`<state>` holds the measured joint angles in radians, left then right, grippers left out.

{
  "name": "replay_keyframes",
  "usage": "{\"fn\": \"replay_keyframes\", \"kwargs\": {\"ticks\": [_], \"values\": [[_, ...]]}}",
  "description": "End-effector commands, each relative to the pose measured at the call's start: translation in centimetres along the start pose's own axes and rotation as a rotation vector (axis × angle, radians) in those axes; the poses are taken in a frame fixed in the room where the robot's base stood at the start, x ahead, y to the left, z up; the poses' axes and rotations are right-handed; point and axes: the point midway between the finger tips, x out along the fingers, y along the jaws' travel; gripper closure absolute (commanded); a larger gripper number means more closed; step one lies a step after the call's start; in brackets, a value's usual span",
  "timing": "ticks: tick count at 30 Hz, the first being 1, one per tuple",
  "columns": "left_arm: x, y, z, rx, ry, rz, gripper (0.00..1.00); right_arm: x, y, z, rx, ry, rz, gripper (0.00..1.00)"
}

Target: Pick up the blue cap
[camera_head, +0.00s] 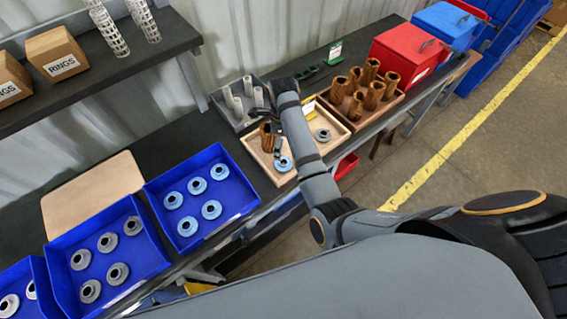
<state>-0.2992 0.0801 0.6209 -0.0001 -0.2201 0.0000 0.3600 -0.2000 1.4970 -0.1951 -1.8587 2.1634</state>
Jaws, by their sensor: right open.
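A blue cap (284,164), a ring-shaped disc, lies in the light wooden tray (262,168) below my right arm. Several more blue caps (212,210) lie in a blue bin (160,188) left of that tray. My right arm reaches in from the lower right across the wooden tray. The arm partly covers the tray, and I cannot tell whether the fingers touch the cap. My left gripper is not in view.
The wooden tray also holds a brown cartridge (267,136) and a grey cap (322,135). Brown cartridges (373,90) stand in a tray to the right. A grey rack (223,107) with pale tubes stands behind. Grey caps (117,272) fill another blue bin.

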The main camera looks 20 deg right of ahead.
Motion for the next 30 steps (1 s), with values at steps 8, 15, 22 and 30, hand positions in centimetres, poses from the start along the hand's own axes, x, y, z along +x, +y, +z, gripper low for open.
{"fn": "replay_keyframes", "kwargs": {"ticks": [8, 15, 22, 30], "values": [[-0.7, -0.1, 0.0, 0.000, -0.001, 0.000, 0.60, 4.3, 0.1, -0.1, -0.002, 0.001, 0.002, 0.12], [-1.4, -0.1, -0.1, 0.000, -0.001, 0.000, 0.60, 5.4, 0.3, -0.3, -0.003, 0.003, 0.003, 0.12], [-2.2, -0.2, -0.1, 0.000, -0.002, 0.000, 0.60, 9.2, 0.6, -0.5, -0.002, 0.002, 0.000, 0.12], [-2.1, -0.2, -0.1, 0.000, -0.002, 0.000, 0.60, 9.8, 0.6, -0.4, -0.002, 0.000, 0.000, 0.12]]}}
